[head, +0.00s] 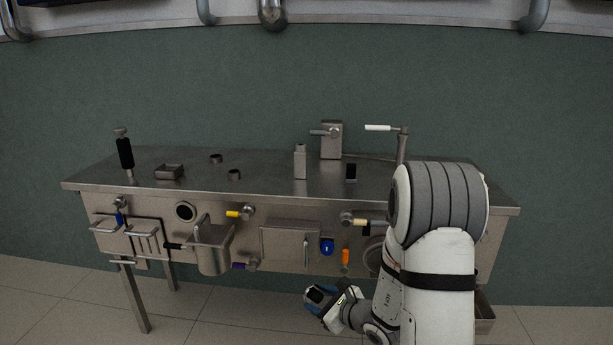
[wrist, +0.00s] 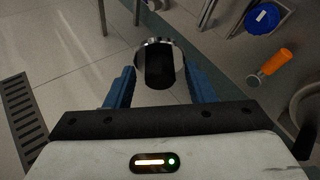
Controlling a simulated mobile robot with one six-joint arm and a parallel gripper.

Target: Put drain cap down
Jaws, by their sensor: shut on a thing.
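The drain cap (wrist: 158,66) looks like a short round metal piece with a dark middle. In the wrist view it sits between the two blue fingers of my gripper (wrist: 150,82), which is shut on it. In the head view my gripper (head: 318,293) is low in front of the bench, below the orange handle and above the tiled floor. The cap is too small and dark there to make out clearly. In the wrist view only floor and the bench's lower front show behind the cap, and nothing is seen touching it from below.
The steel bench (head: 270,190) stands behind my gripper, with small parts on top. A blue knob (head: 327,247) and an orange handle (head: 345,257) stick out of its front. A dark slotted strip (wrist: 22,120) lies left in the wrist view. Tiled floor there is clear.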

